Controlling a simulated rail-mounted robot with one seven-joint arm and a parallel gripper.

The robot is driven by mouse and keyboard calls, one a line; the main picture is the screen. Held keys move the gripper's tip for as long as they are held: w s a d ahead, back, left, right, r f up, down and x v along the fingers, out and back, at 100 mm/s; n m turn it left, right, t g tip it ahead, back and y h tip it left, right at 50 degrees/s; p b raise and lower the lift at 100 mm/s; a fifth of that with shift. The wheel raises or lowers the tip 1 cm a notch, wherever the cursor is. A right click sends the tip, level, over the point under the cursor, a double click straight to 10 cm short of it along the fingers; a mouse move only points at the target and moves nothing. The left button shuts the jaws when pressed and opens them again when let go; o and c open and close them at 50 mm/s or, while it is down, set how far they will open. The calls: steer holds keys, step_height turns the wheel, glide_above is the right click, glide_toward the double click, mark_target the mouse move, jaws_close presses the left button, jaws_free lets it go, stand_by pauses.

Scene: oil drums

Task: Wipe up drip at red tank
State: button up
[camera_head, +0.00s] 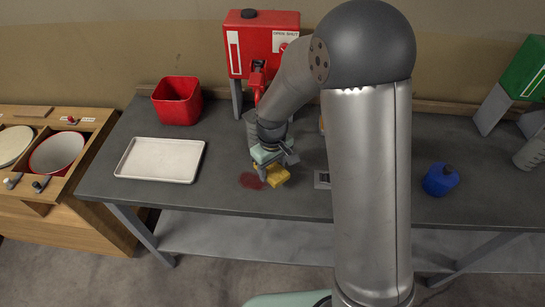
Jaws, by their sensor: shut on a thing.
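The red tank (250,42) stands on legs at the back of the grey table, with a red tap (257,82) on its front. A dark red drip stain (250,181) lies on the table in front of the tank. My gripper (268,168) is low over the table at the stain's right edge. It is shut on a yellow sponge-like block (279,175), which is at or very near the table top. My arm hides part of the table behind the gripper and part of the tank's right side.
A white tray (160,178) and a red bin (177,101) are to the left. A blue container (440,179) stands to the right, with a green tank (527,68) behind it. A wooden stand (105,125) with bowls adjoins at far left. The table's front edge is close to the stain.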

steer(key=shift+r+p, duration=0.6)
steer(key=shift+r, duration=0.7)
